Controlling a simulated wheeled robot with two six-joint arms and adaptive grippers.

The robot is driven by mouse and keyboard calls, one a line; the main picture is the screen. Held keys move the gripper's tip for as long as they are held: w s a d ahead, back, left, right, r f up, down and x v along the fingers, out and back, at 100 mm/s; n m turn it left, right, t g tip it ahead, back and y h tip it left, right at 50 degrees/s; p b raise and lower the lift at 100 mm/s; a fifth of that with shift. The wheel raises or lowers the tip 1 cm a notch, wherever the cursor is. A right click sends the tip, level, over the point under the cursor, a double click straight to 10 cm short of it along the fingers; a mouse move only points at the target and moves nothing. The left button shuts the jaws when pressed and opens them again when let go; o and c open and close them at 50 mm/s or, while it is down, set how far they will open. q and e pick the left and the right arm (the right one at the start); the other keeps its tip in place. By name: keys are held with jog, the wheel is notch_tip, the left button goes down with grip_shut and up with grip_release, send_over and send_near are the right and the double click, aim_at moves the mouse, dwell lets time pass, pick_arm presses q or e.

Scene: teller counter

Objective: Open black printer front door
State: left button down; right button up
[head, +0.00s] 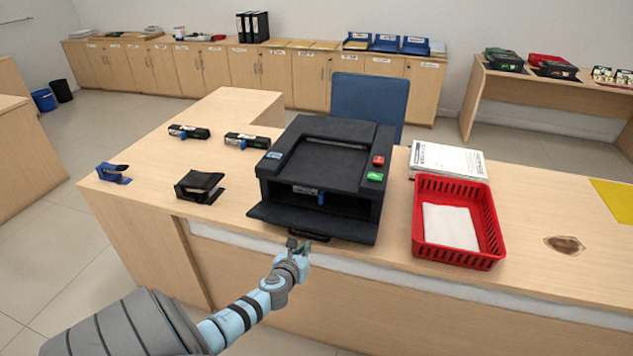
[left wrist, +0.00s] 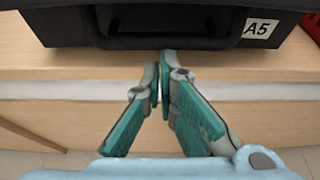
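The black printer (head: 330,150) stands on the counter near its front edge. Its front door (head: 300,219) is folded down and outward, and the dark opening above it shows a small blue part inside. A handle (head: 308,235) sits at the middle of the door's front edge. The left wrist view shows the door's dark front (left wrist: 70,28) with an A5 label at right. My left gripper (head: 298,246) is just in front of the handle. Its teal fingers (left wrist: 162,72) are nearly together, with nothing visible between them and the tips just below the door edge. My right gripper is out of view.
A red basket (head: 427,246) with white paper stands right of the printer, and a paper stack (head: 447,160) lies behind it. A blue chair (head: 368,98) is behind. Counter between punch and printer is clear.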

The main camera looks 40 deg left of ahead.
pick_arm(q)
jog(key=shift+f, duration=0.15)
notch_tip(320, 180, down, 5)
jog(key=b, duration=0.5)
jog(key=r+p+v, duration=0.1)
jog(key=p+v, duration=0.4)
jog(key=v, duration=0.6)
jog(key=shift+w, duration=0.25)
jog(key=shift+w+a, duration=0.1)
jog(key=shift+a, duration=0.1)
